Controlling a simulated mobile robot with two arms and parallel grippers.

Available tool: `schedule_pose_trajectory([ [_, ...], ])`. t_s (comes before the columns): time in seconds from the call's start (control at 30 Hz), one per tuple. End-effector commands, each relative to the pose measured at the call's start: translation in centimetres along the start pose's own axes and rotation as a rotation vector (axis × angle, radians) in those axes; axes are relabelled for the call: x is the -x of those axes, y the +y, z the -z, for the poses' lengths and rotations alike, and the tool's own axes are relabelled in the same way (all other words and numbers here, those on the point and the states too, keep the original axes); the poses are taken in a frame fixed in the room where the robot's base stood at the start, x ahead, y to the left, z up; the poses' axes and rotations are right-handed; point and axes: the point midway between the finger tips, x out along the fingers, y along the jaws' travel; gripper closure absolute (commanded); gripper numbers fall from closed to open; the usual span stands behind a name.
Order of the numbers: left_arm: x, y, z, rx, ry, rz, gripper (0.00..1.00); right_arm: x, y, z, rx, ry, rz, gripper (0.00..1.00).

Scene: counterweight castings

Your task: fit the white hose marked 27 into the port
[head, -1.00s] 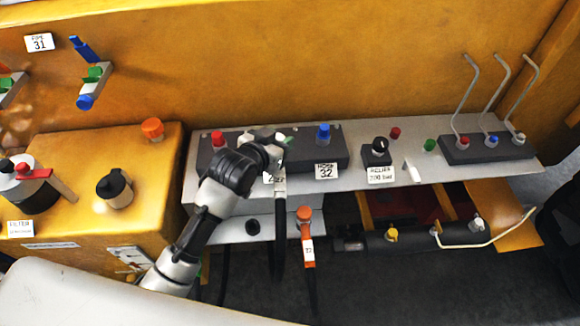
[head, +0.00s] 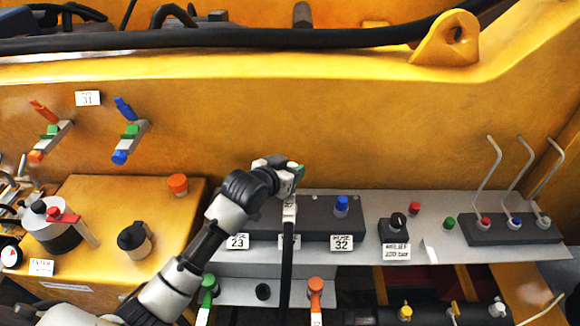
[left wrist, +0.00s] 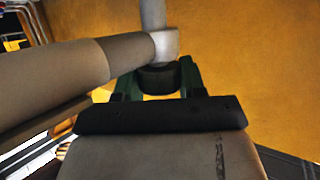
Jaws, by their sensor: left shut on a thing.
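My left gripper (head: 293,172) is shut on the hose's white end fitting, above the dark port block (head: 318,222). The hose's white tag (head: 289,211) hangs below the jaws, its print too small to read surely. Its black hose (head: 287,270) hangs down in front of the block. In the left wrist view the green fingers (left wrist: 157,80) grip a dark collar (left wrist: 158,76) below a pale fitting (left wrist: 165,45). My right gripper is out of view.
The block bears labels 23 (head: 237,242) and 32 (head: 342,242) and a blue cap (head: 341,205). Green (head: 208,284) and orange (head: 315,287) hose ends stand below on the lower shelf. A yellow wall (head: 370,125) rises behind. Bent levers (head: 493,170) stand at the right.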

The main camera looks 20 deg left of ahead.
Motion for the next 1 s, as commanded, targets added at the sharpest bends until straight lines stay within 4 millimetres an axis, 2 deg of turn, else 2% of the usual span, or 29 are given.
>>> schedule_pose_trajectory([
  [0.2,-0.9,0.0,-2.4,0.0,0.001,0.0,0.95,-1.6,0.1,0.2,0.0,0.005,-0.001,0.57],
  [0.5,-1.8,0.0,-4.6,-0.001,0.002,0.0,0.95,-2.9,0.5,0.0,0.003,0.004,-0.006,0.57],
  [1.0,-2.1,0.0,-5.2,-0.001,0.001,0.0,0.95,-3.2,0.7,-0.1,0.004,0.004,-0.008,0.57],
])
